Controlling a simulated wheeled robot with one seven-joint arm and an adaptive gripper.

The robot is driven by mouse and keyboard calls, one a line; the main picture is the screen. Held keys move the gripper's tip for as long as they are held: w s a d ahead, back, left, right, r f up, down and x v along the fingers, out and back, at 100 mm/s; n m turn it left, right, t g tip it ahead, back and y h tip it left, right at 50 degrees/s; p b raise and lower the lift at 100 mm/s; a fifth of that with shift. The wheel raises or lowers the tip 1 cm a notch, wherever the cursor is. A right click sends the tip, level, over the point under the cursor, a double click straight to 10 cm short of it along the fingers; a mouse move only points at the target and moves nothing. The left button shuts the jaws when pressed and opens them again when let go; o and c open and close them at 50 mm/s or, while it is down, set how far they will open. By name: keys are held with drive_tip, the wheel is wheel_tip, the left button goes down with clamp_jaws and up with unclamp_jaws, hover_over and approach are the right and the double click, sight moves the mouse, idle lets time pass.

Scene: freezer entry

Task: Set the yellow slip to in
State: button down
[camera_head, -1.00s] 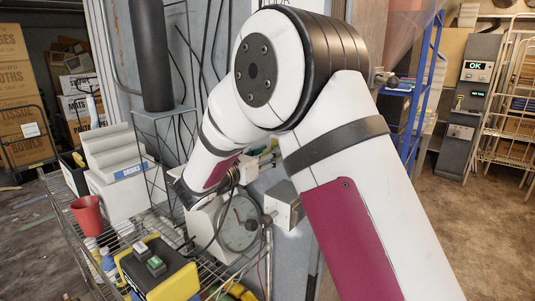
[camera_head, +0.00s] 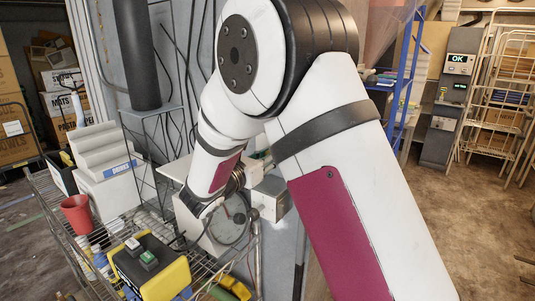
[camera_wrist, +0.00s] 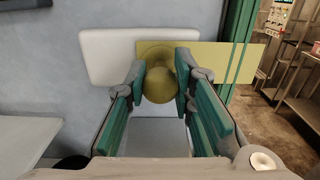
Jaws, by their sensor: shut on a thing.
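In the wrist view the yellow slip (camera_wrist: 220,57) is a flat yellow plate with a round dull-yellow knob (camera_wrist: 160,85). It lies across the right part of a white rounded plate (camera_wrist: 108,55) on the grey wall and reaches well past that plate's right edge, across a green upright. My gripper (camera_wrist: 161,88) is shut on the knob, one green-padded finger on each side.
In the head view a wire cart (camera_head: 58,222) at left carries a red cup (camera_head: 76,213), a yellow-black box (camera_head: 150,270) and a dial scale (camera_head: 228,220). A grey post (camera_head: 448,110) and wire racks stand at right. Floor is clear at right.

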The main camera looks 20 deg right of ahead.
drive_tip(key=c, duration=1.3)
unclamp_jaws()
drive_tip(key=shift+s+d, duration=0.2)
drive_tip(key=shift+c, duration=0.2)
drive_tip(key=shift+a, duration=0.15)
drive_tip(key=shift+s+a, duration=0.1)
drive_tip(key=shift+a, duration=0.1)
drive_tip(key=v, duration=1.1)
drive_tip(key=shift+s, duration=0.15)
drive_tip(key=shift+a, duration=0.15)
